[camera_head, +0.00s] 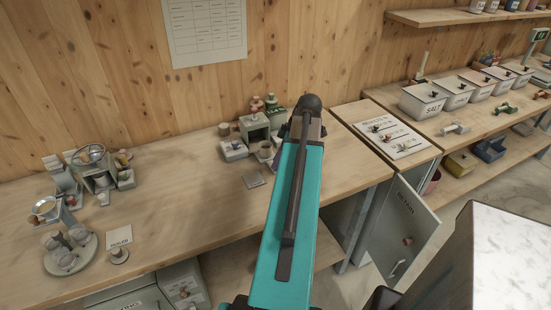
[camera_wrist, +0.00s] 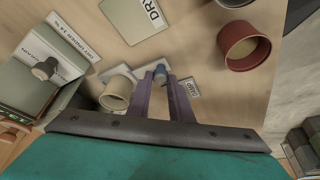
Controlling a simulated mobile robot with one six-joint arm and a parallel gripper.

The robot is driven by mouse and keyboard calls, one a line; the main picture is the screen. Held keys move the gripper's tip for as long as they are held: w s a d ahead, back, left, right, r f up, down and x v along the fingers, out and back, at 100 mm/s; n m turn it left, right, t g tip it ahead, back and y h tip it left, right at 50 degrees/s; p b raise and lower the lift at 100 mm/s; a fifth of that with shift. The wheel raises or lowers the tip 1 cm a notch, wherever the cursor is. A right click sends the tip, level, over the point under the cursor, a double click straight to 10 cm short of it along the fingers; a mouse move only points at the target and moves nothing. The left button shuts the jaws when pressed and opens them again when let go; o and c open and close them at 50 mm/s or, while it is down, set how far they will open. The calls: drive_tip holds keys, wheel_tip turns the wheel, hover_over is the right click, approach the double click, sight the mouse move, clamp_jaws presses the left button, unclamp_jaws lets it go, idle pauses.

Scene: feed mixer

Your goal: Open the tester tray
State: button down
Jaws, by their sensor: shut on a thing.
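The tester looks to be the grey-green unit (camera_head: 255,127) on the wooden bench, partly behind my arm. In the wrist view, my gripper (camera_wrist: 165,77) has its purple fingers shut on a small blue-grey knob (camera_wrist: 160,71). The knob stands at a pale plate (camera_wrist: 148,70) with a small label (camera_wrist: 190,87) beside it. I cannot tell whether this plate is the tester tray or how far it is pulled out. A cream cup (camera_wrist: 117,92) stands just left of the fingers. A pale box with a dark knob (camera_wrist: 45,68) is farther left.
A card (camera_wrist: 133,18) and a reddish pot (camera_wrist: 245,45) lie beyond the fingers in the wrist view. A mill-like device (camera_head: 92,165) stands at the bench's left. Labelled bins (camera_head: 422,101) line the right bench. A cabinet door (camera_head: 402,228) hangs open below. The bench's middle is clear.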

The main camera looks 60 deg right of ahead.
drive_tip(key=c, duration=1.6)
unclamp_jaws()
drive_tip(key=shift+r, duration=0.1)
drive_tip(key=shift+b+v, duration=1.3)
drive_tip(key=shift+v, duration=5.6)
